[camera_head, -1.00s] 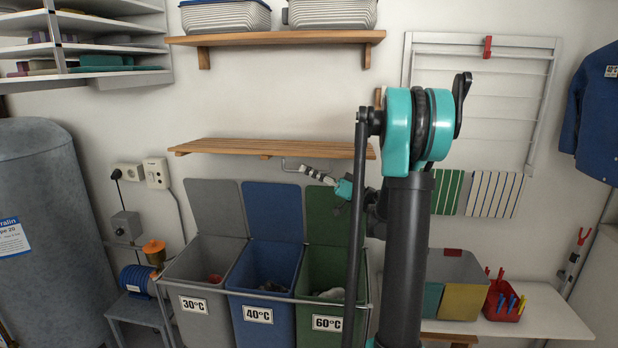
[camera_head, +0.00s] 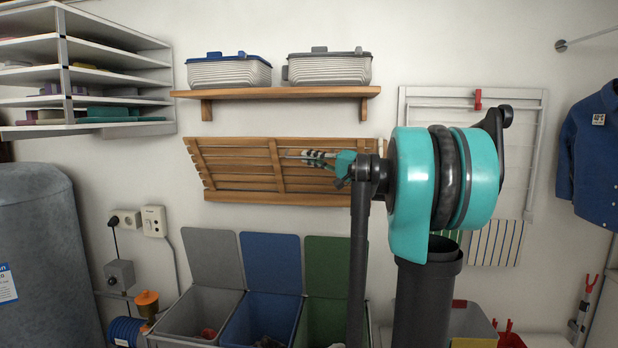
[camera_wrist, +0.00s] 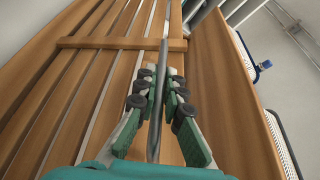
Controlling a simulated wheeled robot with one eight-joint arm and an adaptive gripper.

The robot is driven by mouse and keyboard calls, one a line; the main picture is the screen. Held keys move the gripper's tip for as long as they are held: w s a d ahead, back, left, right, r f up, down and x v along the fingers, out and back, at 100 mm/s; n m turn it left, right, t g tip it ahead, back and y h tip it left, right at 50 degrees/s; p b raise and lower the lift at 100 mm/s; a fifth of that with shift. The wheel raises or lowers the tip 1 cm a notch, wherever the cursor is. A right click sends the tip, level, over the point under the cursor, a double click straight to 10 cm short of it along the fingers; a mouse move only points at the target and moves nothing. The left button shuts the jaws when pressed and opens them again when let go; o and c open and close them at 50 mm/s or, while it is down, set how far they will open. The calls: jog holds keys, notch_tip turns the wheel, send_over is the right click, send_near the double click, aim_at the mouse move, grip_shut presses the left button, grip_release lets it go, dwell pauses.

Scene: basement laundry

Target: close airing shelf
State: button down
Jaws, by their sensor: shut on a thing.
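The airing shelf (camera_head: 235,168) is a slatted wooden panel on the wall below the upper shelf. It is tilted steeply up, its underside with cross battens facing me. In the wrist view its slats and a batten (camera_wrist: 118,43) fill the left and middle. My gripper (camera_head: 316,156) is in front of the panel's right half. In the wrist view my gripper (camera_wrist: 168,88) is shut on a thin grey metal bar (camera_wrist: 155,140) that runs between its fingers. Where the bar joins the shelf is not clear.
A fixed wooden shelf (camera_head: 280,94) with two lidded baskets is just above the panel; it also shows close by at right in the wrist view (camera_wrist: 222,75). Open laundry bins (camera_head: 262,312) stand below. A white drying rack (camera_head: 520,155) hangs at right.

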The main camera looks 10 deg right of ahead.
jog(key=w+d+r+m, duration=0.1)
jog(key=w+r, duration=0.1)
jog(key=w, duration=0.1)
jog(key=w+d+r+m+h, duration=0.1)
jog(key=w+r+m, duration=0.1)
jog(key=w, duration=0.1)
jog(key=w+d+r+m+g, duration=0.1)
jog(key=w+r+m, duration=0.1)
jog(key=w, duration=0.1)
jog(key=shift+w+h, duration=0.25)
jog(key=shift+h, duration=0.15)
jog(key=shift+w+d+r, duration=0.15)
jog(key=shift+w+d, duration=0.15)
jog(key=shift+w, duration=0.45)
jog(key=c, duration=1.8)
grip_release()
jog(key=shift+w, duration=0.1)
jog(key=shift+o, duration=0.9)
jog(key=shift+d, duration=0.1)
jog(key=v, duration=1.2)
